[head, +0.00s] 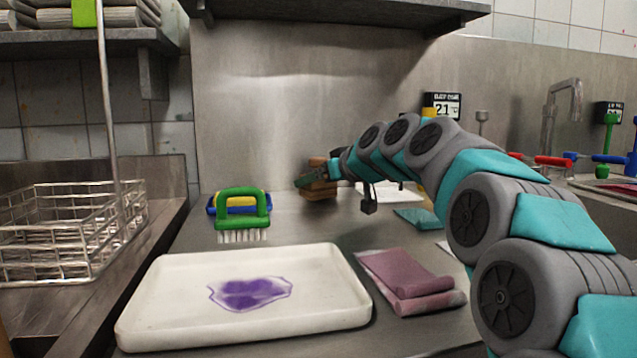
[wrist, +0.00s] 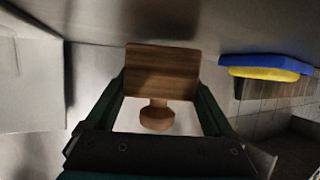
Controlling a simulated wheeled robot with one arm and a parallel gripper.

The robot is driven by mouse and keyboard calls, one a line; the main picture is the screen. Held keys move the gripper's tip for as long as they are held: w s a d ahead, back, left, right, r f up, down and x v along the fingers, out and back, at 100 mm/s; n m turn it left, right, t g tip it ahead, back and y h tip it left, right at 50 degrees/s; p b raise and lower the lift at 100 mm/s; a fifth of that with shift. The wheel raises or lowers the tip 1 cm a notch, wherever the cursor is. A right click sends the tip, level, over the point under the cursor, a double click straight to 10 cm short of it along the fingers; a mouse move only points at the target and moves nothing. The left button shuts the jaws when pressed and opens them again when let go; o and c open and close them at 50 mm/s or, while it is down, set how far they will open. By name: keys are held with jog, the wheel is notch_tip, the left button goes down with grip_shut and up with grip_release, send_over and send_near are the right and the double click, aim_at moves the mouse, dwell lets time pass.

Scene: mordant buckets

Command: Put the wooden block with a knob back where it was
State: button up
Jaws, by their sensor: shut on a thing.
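The wooden block with a knob (head: 320,191) is at the back of the steel counter, near the back wall. My gripper (head: 313,180) is shut on it. In the wrist view the block (wrist: 161,70) sits between the two dark green fingers, with its round knob (wrist: 157,118) pointing back toward my palm. In the head view the block is close over the counter top, and I cannot tell whether it touches it. My gripper hides part of the block there.
A green-handled brush (head: 243,209) stands left of the block, with a blue and yellow object behind it. A white tray (head: 343,313) with a purple stain and folded pink cloths (head: 405,273) lie in front. A wire rack (head: 60,235) stands at left, a sink at right.

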jog(key=shift+f, duration=0.25)
jog(key=shift+f, duration=0.2)
jog(key=o, duration=1.2)
jog(key=shift+o, duration=0.2)
jog(key=shift+r, duration=0.2)
jog(key=b+v, duration=0.1)
jog(key=v, duration=1.1)
